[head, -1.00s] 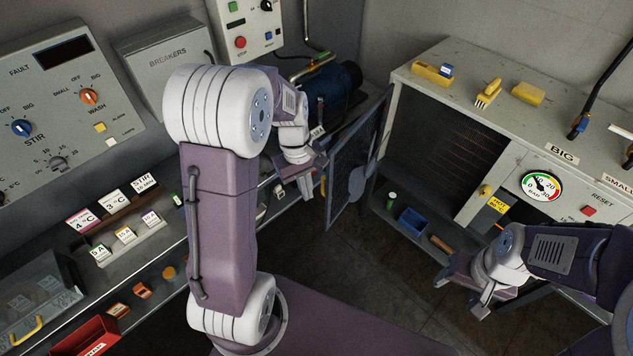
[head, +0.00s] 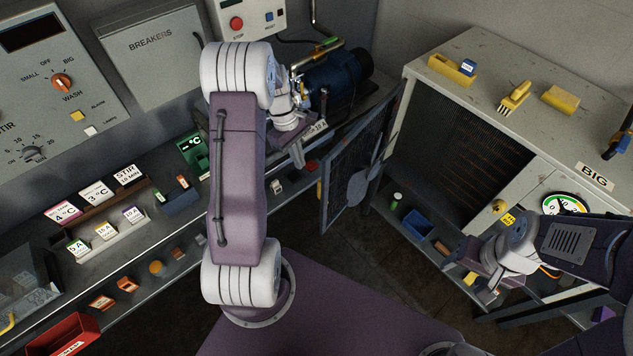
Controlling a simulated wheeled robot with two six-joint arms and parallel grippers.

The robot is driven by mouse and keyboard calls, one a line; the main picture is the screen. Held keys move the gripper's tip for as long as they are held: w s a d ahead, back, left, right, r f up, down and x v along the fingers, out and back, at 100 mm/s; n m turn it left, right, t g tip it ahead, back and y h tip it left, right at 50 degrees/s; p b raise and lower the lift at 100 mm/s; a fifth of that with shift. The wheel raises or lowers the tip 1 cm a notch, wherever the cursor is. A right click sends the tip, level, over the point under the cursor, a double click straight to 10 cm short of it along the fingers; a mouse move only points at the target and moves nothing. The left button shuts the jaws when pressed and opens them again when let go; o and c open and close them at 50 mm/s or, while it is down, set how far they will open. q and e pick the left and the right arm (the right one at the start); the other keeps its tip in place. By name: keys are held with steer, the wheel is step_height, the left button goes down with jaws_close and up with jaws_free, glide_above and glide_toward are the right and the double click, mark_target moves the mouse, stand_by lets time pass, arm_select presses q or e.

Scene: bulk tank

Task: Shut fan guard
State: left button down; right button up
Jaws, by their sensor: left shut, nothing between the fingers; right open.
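The fan guard (head: 347,165) is a dark mesh door with a fan-shaped silhouette behind or on it. It stands swung open on the left side of the grey cabinet (head: 480,85), leaving the dark finned opening (head: 455,150) uncovered. My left gripper (head: 298,155) is shut and empty, just left of the guard's outer edge; I cannot tell whether it touches. Its arm fills the middle left. My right gripper (head: 475,272) is open and empty, low in front of the cabinet, to the right of the guard.
A blue motor (head: 335,80) stands on the left bench behind my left gripper. A blue bin (head: 418,224) and a green can (head: 396,201) sit on the low shelf beneath the opening. A yellow knob (head: 499,206) is on the cabinet front. Floor between bench and cabinet is clear.

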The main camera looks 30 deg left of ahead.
arm_select(q)
steer(key=d+f+p, duration=0.1)
steer(key=d+f, duration=0.4)
steer(key=f, duration=0.3)
steer(key=shift+s+d, duration=0.15)
steer(key=shift+d, duration=0.25)
steer(key=shift+s, duration=0.1)
